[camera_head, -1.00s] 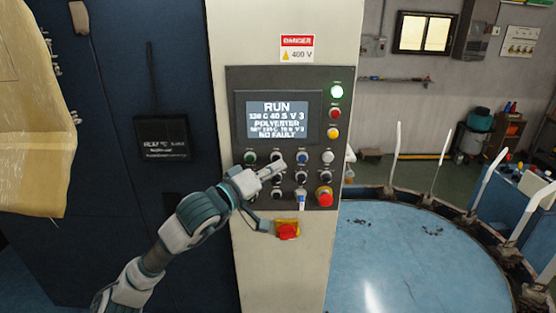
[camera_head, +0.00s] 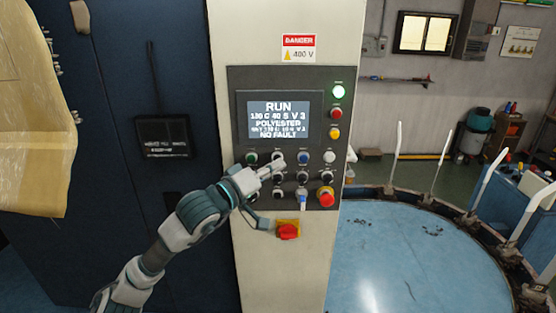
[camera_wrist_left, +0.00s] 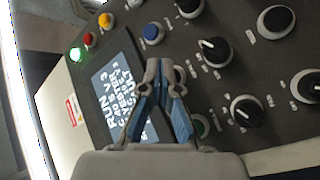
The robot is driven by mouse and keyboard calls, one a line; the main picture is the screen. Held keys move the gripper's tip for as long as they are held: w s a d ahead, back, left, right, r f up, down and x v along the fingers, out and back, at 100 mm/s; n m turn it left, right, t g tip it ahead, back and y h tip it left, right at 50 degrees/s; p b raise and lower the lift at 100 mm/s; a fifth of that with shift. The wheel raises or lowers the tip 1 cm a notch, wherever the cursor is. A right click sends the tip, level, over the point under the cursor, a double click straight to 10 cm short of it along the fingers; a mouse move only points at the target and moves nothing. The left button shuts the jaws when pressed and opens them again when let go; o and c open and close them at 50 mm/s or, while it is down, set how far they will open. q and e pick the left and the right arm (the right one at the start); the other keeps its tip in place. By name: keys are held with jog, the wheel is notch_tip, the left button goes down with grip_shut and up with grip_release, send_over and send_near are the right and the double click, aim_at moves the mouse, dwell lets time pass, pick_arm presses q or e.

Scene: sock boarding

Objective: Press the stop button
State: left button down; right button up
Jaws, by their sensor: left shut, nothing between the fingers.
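The control panel (camera_head: 239,90) is upright on a pale cabinet, and its screen (camera_head: 278,119) reads RUN and NO FAULT. My left gripper (camera_head: 277,169) is shut and empty, with its fingertips at the upper button row. In that row, a green button (camera_head: 251,158) is left of the tips and a blue button (camera_head: 303,158) right of them. The button between these two is mostly hidden by the tips; I cannot tell its colour or whether they touch it. The wrist view shows the closed fingertips (camera_wrist_left: 164,75) between the blue (camera_wrist_left: 152,33) and green (camera_wrist_left: 202,125) buttons.
A red mushroom button (camera_head: 326,199) sits at the panel's lower right, near several black selector knobs (camera_wrist_left: 246,111). A red rotary switch (camera_head: 288,232) on a yellow plate is below. The green lamp (camera_head: 338,92) is lit. A round blue table (camera_head: 400,260) stands to the right.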

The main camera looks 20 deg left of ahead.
pick_arm(q)
jog(key=shift+w+a, duration=0.2)
jog(key=shift+a, duration=0.1)
jog(key=shift+d, duration=0.1)
jog(key=shift+w, duration=0.35)
dwell(0.4)
dwell(0.4)
jog(key=shift+s+d+b, duration=0.25)
jog(key=shift+s+b, duration=0.25)
jog(key=shift+s, duration=0.3)
